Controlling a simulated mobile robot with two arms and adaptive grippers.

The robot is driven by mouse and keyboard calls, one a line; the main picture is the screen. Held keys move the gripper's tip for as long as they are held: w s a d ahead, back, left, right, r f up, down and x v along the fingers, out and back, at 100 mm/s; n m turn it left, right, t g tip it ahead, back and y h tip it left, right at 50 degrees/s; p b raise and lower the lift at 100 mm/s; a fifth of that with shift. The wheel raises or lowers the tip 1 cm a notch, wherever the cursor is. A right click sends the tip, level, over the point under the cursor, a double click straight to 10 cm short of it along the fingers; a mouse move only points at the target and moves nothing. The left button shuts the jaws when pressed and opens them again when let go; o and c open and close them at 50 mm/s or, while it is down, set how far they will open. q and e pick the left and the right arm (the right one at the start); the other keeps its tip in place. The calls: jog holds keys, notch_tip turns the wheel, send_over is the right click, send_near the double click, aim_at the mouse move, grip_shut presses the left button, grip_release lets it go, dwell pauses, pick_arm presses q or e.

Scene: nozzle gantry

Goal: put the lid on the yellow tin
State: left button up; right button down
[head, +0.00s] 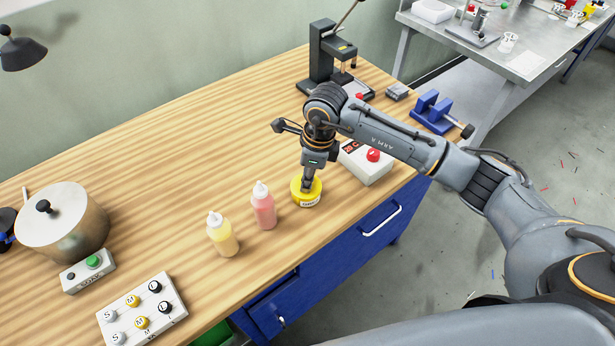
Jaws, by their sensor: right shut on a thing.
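The yellow tin (306,198) stands on the wooden bench near its front edge, with a pale label on its side. My right gripper (308,186) points straight down over it, shut on the lid at the top of the tin. The fingers cover much of the lid, and I cannot tell whether it is fully seated or a little raised. My left gripper is not in view.
A pink bottle (263,206) and a yellow bottle (222,235) stand left of the tin. A white box with a red button (368,164) is close on its right. A pot (62,222), button panels, a press (330,55) and a blue vise (432,112) stand farther off.

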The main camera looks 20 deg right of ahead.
jog(key=c, duration=1.1)
grip_release()
jog(key=o, duration=0.5)
jog(key=shift+c, duration=0.2)
jog(key=shift+r, duration=0.1)
jog(key=shift+r+p, duration=1.8)
jog(key=shift+r, duration=1.6)
grip_shut()
